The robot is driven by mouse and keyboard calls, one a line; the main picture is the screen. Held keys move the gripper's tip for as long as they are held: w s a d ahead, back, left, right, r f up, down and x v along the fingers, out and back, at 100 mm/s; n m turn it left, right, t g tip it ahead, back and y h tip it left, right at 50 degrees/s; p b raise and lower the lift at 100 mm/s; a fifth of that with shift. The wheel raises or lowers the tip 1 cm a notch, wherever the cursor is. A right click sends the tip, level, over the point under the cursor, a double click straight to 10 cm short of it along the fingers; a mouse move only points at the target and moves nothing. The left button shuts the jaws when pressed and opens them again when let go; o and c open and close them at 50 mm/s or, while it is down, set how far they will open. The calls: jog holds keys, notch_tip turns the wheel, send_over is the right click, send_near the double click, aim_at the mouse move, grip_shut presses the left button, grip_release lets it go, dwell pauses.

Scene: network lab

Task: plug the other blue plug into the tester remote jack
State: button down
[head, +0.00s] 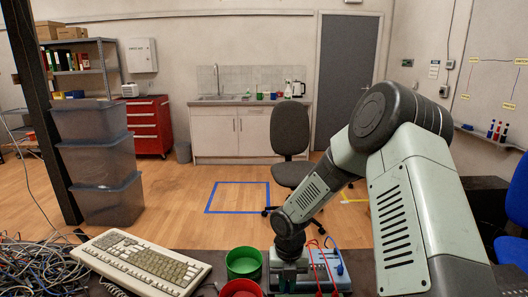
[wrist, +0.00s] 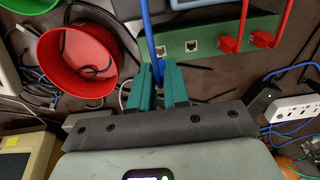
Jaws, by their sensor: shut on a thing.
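My gripper (wrist: 160,78) is closed around a blue plug's end, with its blue cable (wrist: 148,28) running up out of the wrist view. The plug itself is mostly hidden between the teal fingers. Just beyond the fingertips is a box with a green face (wrist: 212,47). An open jack (wrist: 191,45) shows in that face, and two red plugs (wrist: 231,44) sit at its right. I cannot tell whether the held plug touches the box. In the head view, the gripper (head: 290,272) is low beside a blue-grey box (head: 330,268), and its fingertips are hard to make out.
A red bowl (wrist: 78,60) and a green bowl (head: 243,262) stand left of the gripper. A keyboard (head: 143,262) and tangled cables (head: 40,265) lie further left. A white power strip (wrist: 296,108) and loose blue cables lie at the right in the wrist view.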

jog(key=w+a+r, duration=0.1)
jog(key=w+r, duration=0.2)
jog(key=w, duration=0.5)
jog(key=shift+a+f, duration=0.15)
jog(key=shift+f, duration=1.95)
jog(key=c, duration=1.8)
grip_release()
grip_shut()
jog(key=shift+f, duration=0.85)
